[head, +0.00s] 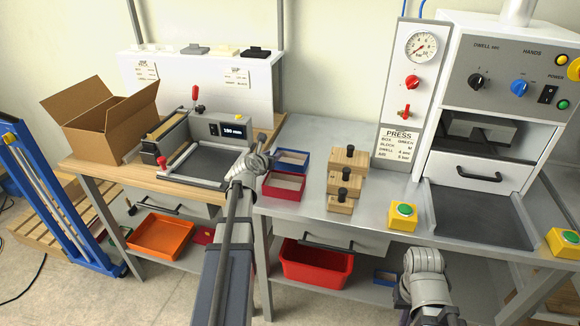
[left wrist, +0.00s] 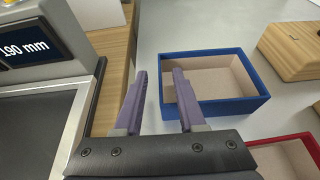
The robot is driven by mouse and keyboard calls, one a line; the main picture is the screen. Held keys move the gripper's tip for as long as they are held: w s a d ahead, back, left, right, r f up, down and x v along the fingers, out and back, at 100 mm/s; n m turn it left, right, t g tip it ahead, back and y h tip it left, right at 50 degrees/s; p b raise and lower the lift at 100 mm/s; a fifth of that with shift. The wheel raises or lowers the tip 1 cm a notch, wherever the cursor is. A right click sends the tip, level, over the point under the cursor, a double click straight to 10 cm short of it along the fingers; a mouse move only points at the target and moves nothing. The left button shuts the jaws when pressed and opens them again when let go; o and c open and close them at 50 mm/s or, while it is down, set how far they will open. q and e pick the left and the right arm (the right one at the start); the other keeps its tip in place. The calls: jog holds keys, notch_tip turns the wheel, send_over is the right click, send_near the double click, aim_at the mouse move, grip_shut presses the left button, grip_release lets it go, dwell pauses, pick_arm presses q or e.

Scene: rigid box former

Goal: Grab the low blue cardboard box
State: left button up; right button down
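The low blue cardboard box (head: 290,169) is open-topped with a tan inside. It stands on the grey bench just right of the wooden table; it also shows in the left wrist view (left wrist: 228,108). My left gripper (head: 266,148) is at the box's left side. In the left wrist view its two purple fingers (left wrist: 160,75) are apart, with nothing held. The right finger overlaps the box's left part and the left finger is outside it. I cannot tell whether either touches.
A low red box (head: 283,186) sits just in front of the blue one. Wooden blocks with black knobs (head: 345,178) stand to the right. The box-former machine (head: 205,140) is close on the left. Another blue box (head: 384,279) lies on the lower shelf.

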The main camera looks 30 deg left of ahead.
pick_arm(q)
jog(key=shift+w, duration=0.2)
jog(key=shift+f, duration=0.1)
grip_shut()
dwell(1.2)
